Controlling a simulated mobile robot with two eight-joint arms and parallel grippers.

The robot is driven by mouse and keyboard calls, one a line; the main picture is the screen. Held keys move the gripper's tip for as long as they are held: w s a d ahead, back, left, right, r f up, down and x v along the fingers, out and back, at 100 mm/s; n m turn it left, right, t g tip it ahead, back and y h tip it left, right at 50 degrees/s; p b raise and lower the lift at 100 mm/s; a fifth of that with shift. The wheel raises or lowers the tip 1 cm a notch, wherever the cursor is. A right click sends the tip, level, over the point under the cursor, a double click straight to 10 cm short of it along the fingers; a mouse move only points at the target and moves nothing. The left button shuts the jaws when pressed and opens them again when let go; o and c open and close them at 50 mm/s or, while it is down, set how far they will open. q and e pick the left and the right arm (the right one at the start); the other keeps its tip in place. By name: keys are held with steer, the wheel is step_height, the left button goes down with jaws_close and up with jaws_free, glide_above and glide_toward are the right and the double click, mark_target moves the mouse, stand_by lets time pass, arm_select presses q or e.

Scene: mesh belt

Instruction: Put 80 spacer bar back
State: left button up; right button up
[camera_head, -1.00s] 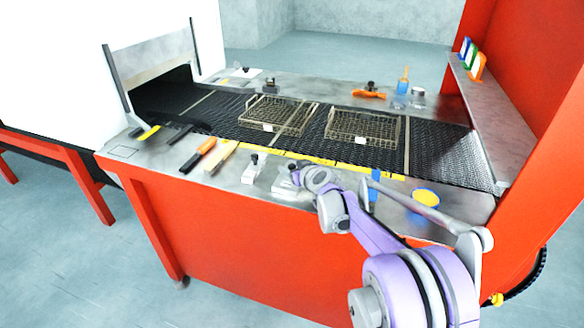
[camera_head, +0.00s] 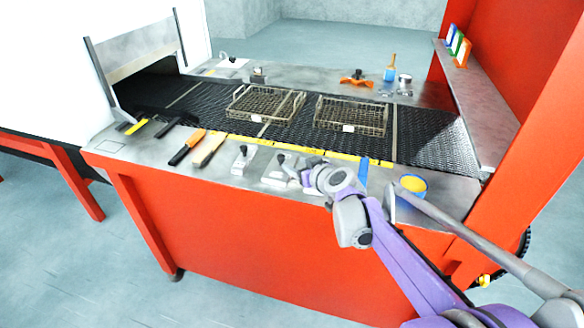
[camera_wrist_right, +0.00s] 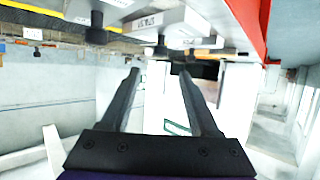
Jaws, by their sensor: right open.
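I cannot tell for sure which piece is the 80 spacer bar; no number is readable in the head view. Two grey blocks with dark knobs, a left one (camera_head: 242,160) and a right one (camera_head: 281,172), stand on the front metal ledge (camera_head: 222,178). My right gripper (camera_head: 306,176) is at this ledge, just right of the right block and partly hidden by its own wrist. In the right wrist view, my right gripper's (camera_wrist_right: 160,72) two dark fingers are apart with nothing clearly held between them. Labelled grey blocks (camera_wrist_right: 150,22) appear beyond the fingertips. My left gripper is out of view.
Two wire baskets, left (camera_head: 262,104) and right (camera_head: 350,116), sit on the black mesh belt (camera_head: 200,103). An orange-handled tool (camera_head: 188,147) and a wooden-handled brush (camera_head: 208,150) lie on the ledge. A blue cup with yellow contents (camera_head: 413,184) stands to the right. Red panels rise at right.

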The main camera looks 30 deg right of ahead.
steer(key=shift+s, duration=0.15)
steer(key=s+a+f+n+g+y, duration=0.15)
steer(key=s+a+f, duration=0.25)
steer(key=s+a, duration=0.4)
steer(key=s+a+f+g+y, duration=0.25)
steer(key=s+a, duration=0.35)
steer(key=a, duration=0.4)
steer(key=s+a+f+g+h, duration=0.1)
steer(key=s+f+g, duration=0.1)
steer(key=s+f, duration=0.2)
steer(key=s+a+f+g+h, duration=0.1)
steer(key=s+f, duration=0.3)
steer(key=s, duration=0.6)
steer(key=shift+s+m+g+h, duration=0.3)
steer(key=shift+m+g+h, duration=0.1)
steer(key=shift+g, duration=0.2)
steer(key=shift+r, duration=0.1)
